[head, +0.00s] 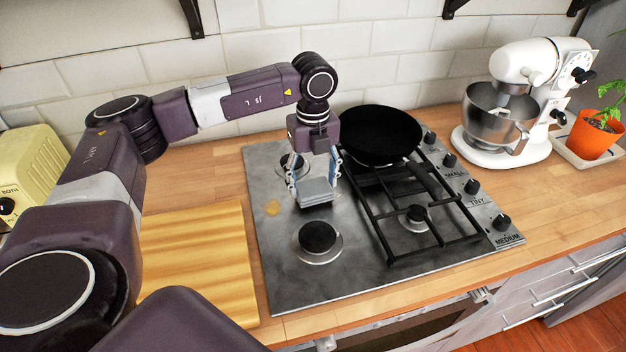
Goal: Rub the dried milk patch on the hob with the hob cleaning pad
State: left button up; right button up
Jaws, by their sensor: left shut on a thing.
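The hob (275,265) is a steel cooktop set into the wooden counter. The dried milk patch (272,207) is a small yellowish stain near the hob's left edge. My left gripper (315,179) points down over the left half of the hob, to the right of the patch. It is shut on the hob cleaning pad (317,193), a pale grey-blue block. The pad is between the two left burners, apart from the patch; I cannot tell whether it touches the hob. My right gripper is not in view.
A black frying pan (378,135) sits on the back of the right grate (420,240). Two bare burners, front (318,237) and back (291,163), are near the pad. A wooden board (195,255) lies left of the hob. A white stand mixer (535,85) and potted plant (594,135) stand right.

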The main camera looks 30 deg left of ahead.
aim_at(329, 182)
pick_arm(q)
jog(key=shift+f+b, duration=0.5)
jog(key=shift+f, duration=0.2)
jog(key=shift+w+d+r, duration=0.15)
jog(key=shift+w+d, duration=1)
jog(key=shift+w, duration=0.2)
jog(key=shift+w+d, duration=1.1)
jog(key=shift+s+a+p, duration=0.35)
jog(key=shift+s+a, duration=0.6)
jog(key=shift+s, duration=0.15)
jog(key=shift+s+a, duration=1)
jog(key=shift+s, duration=0.05)
jog(key=shift+s+a, duration=0.3)
jog(key=shift+s, duration=0.05)
